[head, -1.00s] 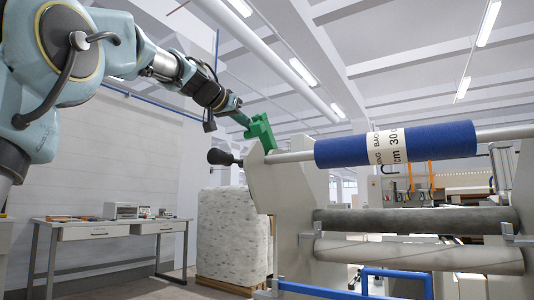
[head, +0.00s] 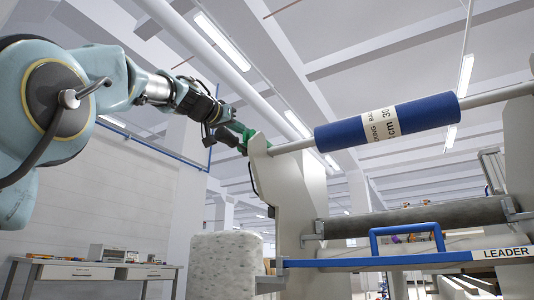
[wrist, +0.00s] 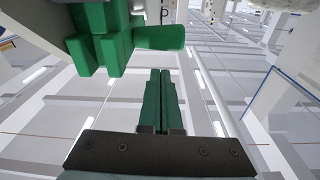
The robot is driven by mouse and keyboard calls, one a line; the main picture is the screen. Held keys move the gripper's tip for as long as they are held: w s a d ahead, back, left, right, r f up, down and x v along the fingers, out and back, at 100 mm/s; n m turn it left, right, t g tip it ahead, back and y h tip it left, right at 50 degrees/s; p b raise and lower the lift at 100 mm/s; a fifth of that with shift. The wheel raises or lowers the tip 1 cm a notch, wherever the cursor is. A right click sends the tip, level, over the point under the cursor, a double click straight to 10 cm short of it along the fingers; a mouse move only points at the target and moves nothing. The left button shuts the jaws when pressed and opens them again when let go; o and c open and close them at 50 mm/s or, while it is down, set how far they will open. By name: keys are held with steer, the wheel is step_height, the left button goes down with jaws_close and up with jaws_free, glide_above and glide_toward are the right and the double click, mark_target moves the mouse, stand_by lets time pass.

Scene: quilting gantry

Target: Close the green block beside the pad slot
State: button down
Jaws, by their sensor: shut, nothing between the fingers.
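The green block (head: 243,139) sits at the top of the left pale side plate (head: 284,195), by the left end of the bar. In the head view it is small and partly hidden by my wrist. In the wrist view the block (wrist: 100,42) fills the upper left, with a rounded green arm pointing right. My gripper (wrist: 160,73) has its dark green fingers together, with nothing between them. Its tips lie just below the block's arm in the wrist picture, with a visible gap. I cannot clearly make out the pad slot.
A blue roll (head: 385,122) is on the bar right of the block. Below are a dark roller (head: 415,217) and a blue handle frame (head: 408,231) above a rail marked LEADER. A wrapped pale bale (head: 226,267) and a table (head: 90,270) stand lower left.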

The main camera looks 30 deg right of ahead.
steer(key=shift+s+a+f+b, duration=0.15)
steer(key=shift+a+f+b, duration=0.1)
steer(key=shift+f+b, duration=0.45)
steer(key=shift+s+a+f+b, duration=0.2)
steer(key=shift+f+b, duration=0.25)
steer(key=shift+b, duration=0.45)
